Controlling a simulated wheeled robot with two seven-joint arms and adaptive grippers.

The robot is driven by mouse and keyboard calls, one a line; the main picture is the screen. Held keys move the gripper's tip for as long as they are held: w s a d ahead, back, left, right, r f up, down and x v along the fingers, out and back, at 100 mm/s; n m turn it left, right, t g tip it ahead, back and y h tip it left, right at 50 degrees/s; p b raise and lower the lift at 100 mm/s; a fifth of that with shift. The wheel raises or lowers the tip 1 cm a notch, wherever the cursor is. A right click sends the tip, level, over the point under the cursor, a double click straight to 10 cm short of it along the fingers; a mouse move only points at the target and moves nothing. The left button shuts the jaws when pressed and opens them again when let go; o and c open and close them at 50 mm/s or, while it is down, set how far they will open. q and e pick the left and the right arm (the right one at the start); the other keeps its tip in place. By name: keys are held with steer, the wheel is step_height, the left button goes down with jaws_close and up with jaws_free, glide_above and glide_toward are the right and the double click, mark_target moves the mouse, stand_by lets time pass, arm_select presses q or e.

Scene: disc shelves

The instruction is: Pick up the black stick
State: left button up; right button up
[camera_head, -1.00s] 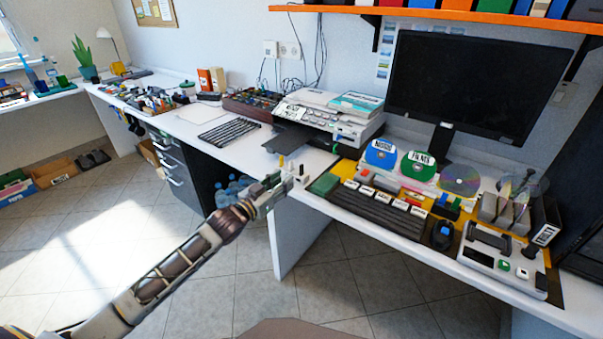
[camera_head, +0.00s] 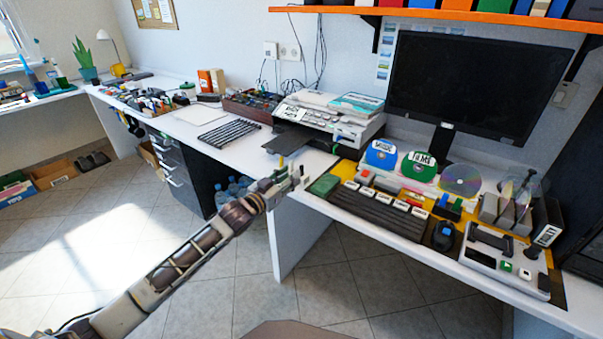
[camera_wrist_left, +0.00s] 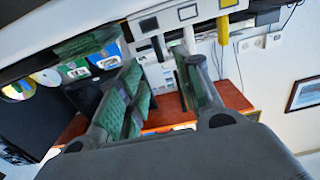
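My left gripper (camera_head: 283,180) is at the desk's front edge, close to a small group of upright sticks. In the left wrist view its green-padded fingers (camera_wrist_left: 163,75) stand apart with nothing held between them. A small dark upright piece (camera_wrist_left: 157,48), apparently the black stick, shows just beyond the fingertips among pale labelled holders. A yellow stick (camera_wrist_left: 223,28) stands to its right in that view; it also shows in the head view (camera_head: 281,161). In the head view the black stick cannot be made out behind the gripper.
The white desk (camera_head: 318,160) carries a printer (camera_head: 335,120) behind the gripper. To the right are a green box (camera_head: 323,185), a dark keyboard-like rack (camera_head: 378,212) and discs (camera_head: 418,167). A monitor (camera_head: 475,85) stands behind.

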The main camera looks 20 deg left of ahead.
mark_target(300, 167)
arm_select(q)
steer(key=shift+w, duration=0.15)
arm_select(e)
steer(key=shift+f, duration=0.15)
arm_select(q)
steer(key=shift+w+d, duration=0.1)
steer(key=shift+w, duration=0.25)
steer(key=shift+b+x, duration=0.55)
steer(key=shift+x, duration=0.25)
steer(key=shift+w+d+r, duration=0.15)
steer(key=shift+w+d, duration=0.05)
steer(key=shift+w, duration=0.3)
steer(key=shift+w+d, duration=0.1)
steer(key=shift+w, duration=0.15)
steer(key=shift+w+d+b, duration=0.2)
steer(key=shift+w+b, duration=0.15)
steer(key=shift+w, duration=0.1)
arm_select(e)
steer(key=shift+s+a+r, duration=0.15)
steer(key=shift+a+r, duration=0.1)
steer(key=shift+a, duration=0.05)
steer(key=shift+w+r, duration=0.15)
steer(key=shift+w, duration=0.05)
